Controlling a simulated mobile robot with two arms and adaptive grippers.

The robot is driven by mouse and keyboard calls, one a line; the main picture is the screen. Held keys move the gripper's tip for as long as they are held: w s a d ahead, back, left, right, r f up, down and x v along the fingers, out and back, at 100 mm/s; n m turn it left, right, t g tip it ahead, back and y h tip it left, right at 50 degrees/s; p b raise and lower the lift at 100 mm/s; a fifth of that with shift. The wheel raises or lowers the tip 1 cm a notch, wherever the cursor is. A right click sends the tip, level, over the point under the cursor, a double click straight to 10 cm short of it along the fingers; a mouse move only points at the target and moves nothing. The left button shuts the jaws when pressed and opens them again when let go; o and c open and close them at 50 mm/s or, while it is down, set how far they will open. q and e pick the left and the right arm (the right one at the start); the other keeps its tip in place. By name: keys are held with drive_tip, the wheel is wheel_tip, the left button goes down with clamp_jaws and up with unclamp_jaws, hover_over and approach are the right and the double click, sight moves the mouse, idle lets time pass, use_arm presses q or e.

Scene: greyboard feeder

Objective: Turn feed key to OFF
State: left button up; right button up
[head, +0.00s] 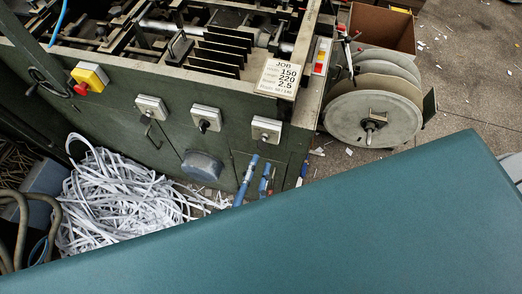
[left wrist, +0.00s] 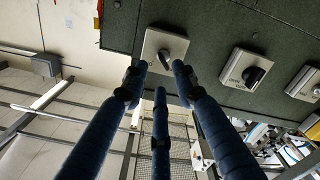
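The green machine's front (head: 175,130) carries three pale square switch plates: a left plate (head: 151,104), a middle plate (head: 206,115) and a right plate (head: 267,127). In the left wrist view, the fingertips (left wrist: 160,72) straddle the nearest plate's dark key (left wrist: 165,60). Contact cannot be told. My right gripper is out of view.
A red stop button on a yellow box (head: 89,77) sits at the front's left. A JOB card (head: 280,78) lies on top. White paper strips (head: 115,200) heap below, and a grey reel (head: 372,115) stands right. A large teal surface (head: 330,230) hides the lower right.

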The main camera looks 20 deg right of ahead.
use_arm(q)
drive_tip(key=v, duration=0.5)
idle(0.4)
